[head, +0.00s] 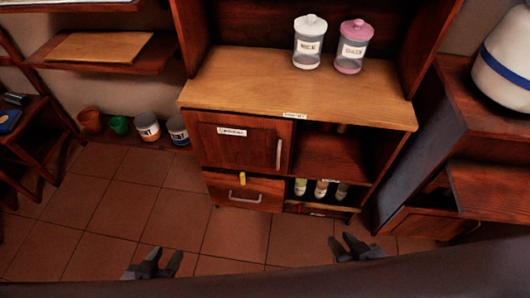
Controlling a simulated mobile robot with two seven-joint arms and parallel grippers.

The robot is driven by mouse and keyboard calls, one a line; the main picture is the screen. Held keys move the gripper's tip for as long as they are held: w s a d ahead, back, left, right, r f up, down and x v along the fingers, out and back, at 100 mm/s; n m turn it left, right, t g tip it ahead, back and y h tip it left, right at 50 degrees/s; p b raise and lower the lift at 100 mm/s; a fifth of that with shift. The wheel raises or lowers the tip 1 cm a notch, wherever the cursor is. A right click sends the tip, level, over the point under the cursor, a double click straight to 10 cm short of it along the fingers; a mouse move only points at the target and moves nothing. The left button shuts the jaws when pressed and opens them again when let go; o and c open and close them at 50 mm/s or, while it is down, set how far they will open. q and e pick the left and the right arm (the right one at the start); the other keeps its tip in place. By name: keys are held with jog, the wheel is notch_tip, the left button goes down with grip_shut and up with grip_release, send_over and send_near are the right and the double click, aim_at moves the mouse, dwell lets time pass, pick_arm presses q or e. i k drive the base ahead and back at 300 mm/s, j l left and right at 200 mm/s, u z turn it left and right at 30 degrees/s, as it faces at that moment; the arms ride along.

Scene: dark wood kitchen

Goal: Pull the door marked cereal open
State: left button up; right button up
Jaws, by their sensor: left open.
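A dark wood door (237,147) with a white label (232,132) is in the left half of the cabinet, below the wooden counter. The label's text is too small to read surely. Its upright pale handle (279,153) is at the door's right edge, and the door looks closed. My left gripper (159,261) is open and empty, low over the tiled floor, in front and left of the cabinet. My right gripper (346,245) looks open and empty, in front and right of the cabinet. Both are apart from the door.
A drawer (245,193) with a horizontal handle is under the door. An open compartment (330,157) and a shelf with bottles (321,188) are to its right. Two labelled jars (308,45) stand on the counter. Paint cans (147,126) stand at left. The floor before the cabinet is clear.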

aim_at(259, 144)
jog(key=i+j, duration=0.1)
jog(key=j, duration=0.3)
jog(key=i+j, duration=0.1)
jog(key=j, duration=0.35)
jog(key=i+j, duration=0.1)
jog(key=j, duration=0.3)
